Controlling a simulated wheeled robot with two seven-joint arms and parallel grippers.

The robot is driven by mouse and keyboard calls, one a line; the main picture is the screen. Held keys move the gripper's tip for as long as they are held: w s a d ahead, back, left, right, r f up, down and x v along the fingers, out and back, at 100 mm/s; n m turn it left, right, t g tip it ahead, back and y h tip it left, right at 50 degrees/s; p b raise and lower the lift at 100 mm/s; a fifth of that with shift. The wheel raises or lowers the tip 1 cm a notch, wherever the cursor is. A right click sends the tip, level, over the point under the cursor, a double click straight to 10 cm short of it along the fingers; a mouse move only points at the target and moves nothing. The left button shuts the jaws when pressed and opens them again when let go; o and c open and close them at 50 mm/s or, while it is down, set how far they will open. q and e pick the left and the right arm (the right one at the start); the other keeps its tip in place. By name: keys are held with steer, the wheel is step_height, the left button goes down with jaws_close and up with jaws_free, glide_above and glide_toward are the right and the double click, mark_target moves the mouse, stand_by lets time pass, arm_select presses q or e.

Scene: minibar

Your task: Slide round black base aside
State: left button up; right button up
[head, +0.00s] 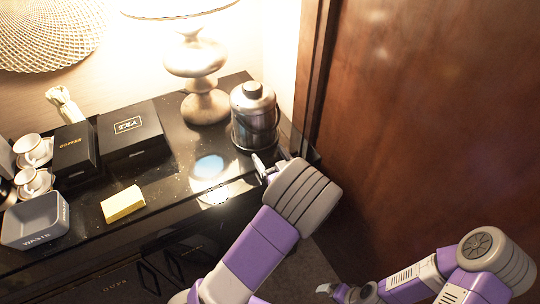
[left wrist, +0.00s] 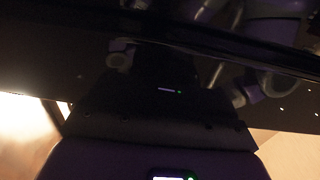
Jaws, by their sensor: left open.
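The left wrist view is dark and shows mostly the glossy counter edge (left wrist: 215,35) with reflections.
Black boxes (head: 128,130), cups (head: 33,147), a yellow block (head: 123,204) and a grey bin (head: 36,220) fill the left. The counter's middle front is clear. A brown wooden panel (head: 420,130) rises at right.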

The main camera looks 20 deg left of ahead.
arm_select(q)
steer(key=p+v, duration=0.1)
steer(key=v, duration=0.6)
steer(key=shift+s+d, duration=0.1)
steer(key=shift+s, duration=0.05)
stand_by(0.3)
